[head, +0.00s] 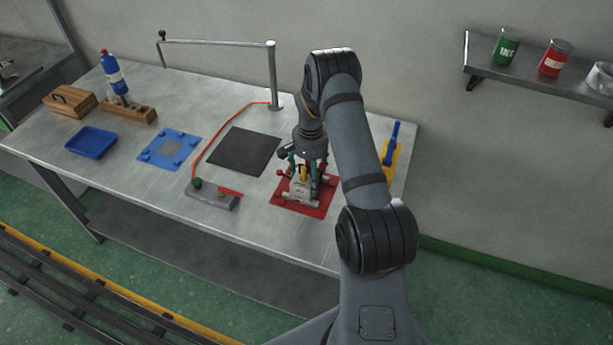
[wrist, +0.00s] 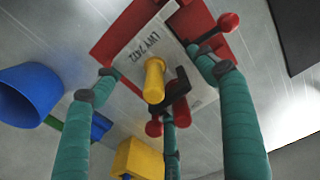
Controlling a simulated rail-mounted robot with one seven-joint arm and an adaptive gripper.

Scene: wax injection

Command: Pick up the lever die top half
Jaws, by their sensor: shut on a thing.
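The lever die (head: 298,190) is a pale grey block with dark lettering, red knobs and a yellow post on top. It is over a red mat (head: 319,210) near the front right of the table. In the wrist view the die's pale top (wrist: 150,42) fills the upper middle, with a black lever on it. My gripper (head: 303,180) points down over the die. Its teal fingers (wrist: 160,80) are shut around the die's sides. The seam between the die halves is hidden, and I cannot tell whether the top is raised.
A black mat (head: 243,151) and a grey box with an orange hose (head: 212,196) lie to the left. Farther left are a blue mat (head: 153,160), a blue tray (head: 91,143) and a bottle (head: 115,73).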

